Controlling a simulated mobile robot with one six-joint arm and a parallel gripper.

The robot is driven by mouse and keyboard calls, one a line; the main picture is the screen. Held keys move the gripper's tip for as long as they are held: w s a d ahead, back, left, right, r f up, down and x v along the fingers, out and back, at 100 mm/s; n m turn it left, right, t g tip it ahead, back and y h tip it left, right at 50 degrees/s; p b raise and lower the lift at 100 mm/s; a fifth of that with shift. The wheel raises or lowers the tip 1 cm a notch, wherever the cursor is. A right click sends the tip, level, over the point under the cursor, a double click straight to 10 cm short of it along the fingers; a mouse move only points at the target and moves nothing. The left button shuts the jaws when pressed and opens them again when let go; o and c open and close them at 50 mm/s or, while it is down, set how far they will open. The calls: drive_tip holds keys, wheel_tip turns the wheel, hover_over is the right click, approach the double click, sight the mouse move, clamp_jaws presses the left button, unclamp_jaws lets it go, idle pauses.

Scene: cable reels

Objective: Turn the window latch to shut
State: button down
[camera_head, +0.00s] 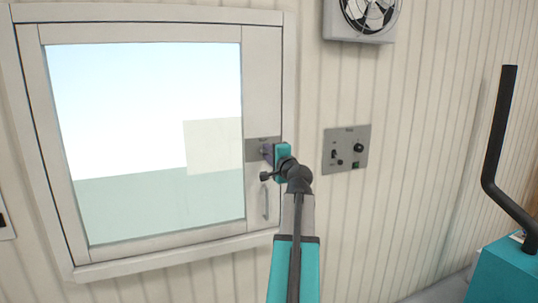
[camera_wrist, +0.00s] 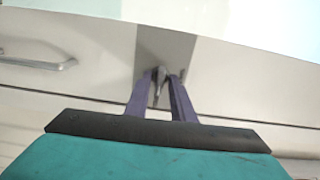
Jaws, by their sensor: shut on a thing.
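The window (camera_head: 262,80) is a white frame with a glass pane, set in the wall and seen in the head view. Its latch sits on a grey plate (camera_head: 255,143) on the frame's right side. In the wrist view the small grey latch handle (camera_wrist: 160,77) stands out from the grey plate (camera_wrist: 178,48). My gripper (camera_head: 267,151) is at the latch, with its two purple fingers (camera_wrist: 160,84) on either side of the handle, shut on it. In the head view my teal gripper body hides part of the plate and most of the latch.
A grey pull handle (camera_head: 266,201) is on the frame below the latch; it also shows in the wrist view (camera_wrist: 40,62). A control panel with knobs (camera_head: 346,148) is on the wall to the right. A fan (camera_head: 362,18) hangs above it.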

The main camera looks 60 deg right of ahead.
drive_tip(key=shift+f+n+b, duration=0.15)
drive_tip(key=shift+n+b, duration=0.25)
drive_tip(key=shift+b, duration=0.45)
drive_tip(key=shift+n+b, duration=8.4)
drive_tip(key=shift+b, duration=3.15)
drive_tip(key=c, duration=1.8)
unclamp_jaws()
drive_tip(key=shift+c, duration=0.2)
